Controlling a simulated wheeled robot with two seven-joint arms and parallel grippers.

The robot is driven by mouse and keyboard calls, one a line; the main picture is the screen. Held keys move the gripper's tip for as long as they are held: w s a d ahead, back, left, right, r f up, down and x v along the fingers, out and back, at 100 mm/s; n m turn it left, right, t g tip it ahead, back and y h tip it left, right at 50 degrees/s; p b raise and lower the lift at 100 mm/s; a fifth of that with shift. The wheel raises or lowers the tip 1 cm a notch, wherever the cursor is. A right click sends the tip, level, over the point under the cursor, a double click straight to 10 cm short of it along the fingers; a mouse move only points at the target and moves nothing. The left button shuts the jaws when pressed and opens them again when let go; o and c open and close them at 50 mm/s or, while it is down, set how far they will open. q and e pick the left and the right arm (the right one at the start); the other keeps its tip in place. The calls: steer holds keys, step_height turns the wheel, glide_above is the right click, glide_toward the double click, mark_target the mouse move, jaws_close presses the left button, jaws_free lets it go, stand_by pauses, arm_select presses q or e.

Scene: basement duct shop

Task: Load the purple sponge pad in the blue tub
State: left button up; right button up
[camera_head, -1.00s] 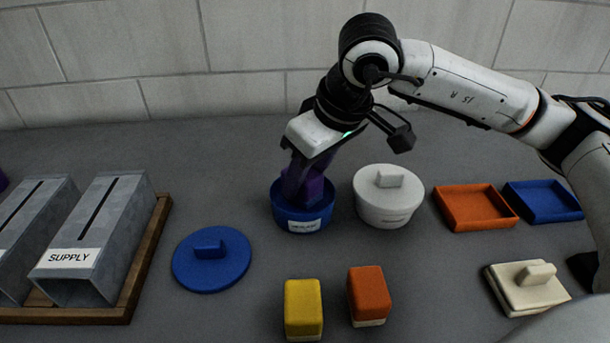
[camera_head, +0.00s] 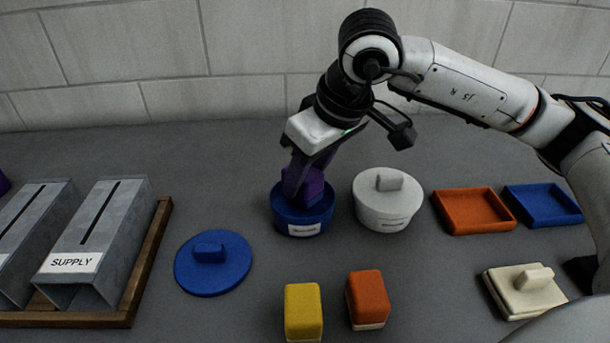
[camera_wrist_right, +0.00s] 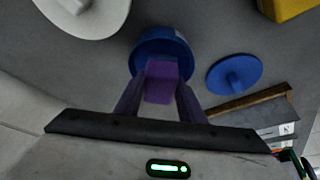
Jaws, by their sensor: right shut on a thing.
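The blue tub (camera_head: 304,224) stands open in the middle of the table with a white label on its front. My right gripper (camera_head: 306,180) points down at the tub and is shut on the purple sponge pad (camera_head: 313,188). The pad is at the tub's mouth, its lower part hidden by the rim. In the right wrist view the pad (camera_wrist_right: 161,82) sits between the two fingers, in front of the blue tub (camera_wrist_right: 165,45). I cannot tell whether it touches the tub's floor. The blue lid (camera_head: 212,263) lies flat to the left of the tub. My left gripper is not in view.
A white lidded tub (camera_head: 386,208) stands close to the right of the blue tub. Orange (camera_head: 474,211) and blue trays (camera_head: 543,203) lie further right. Yellow (camera_head: 303,312) and orange blocks (camera_head: 368,298) stand in front. Metal SUPPLY boxes (camera_head: 100,243) stand at left.

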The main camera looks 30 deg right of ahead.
steer(key=shift+r+p, duration=1.45)
steer(key=shift+r, duration=1.4)
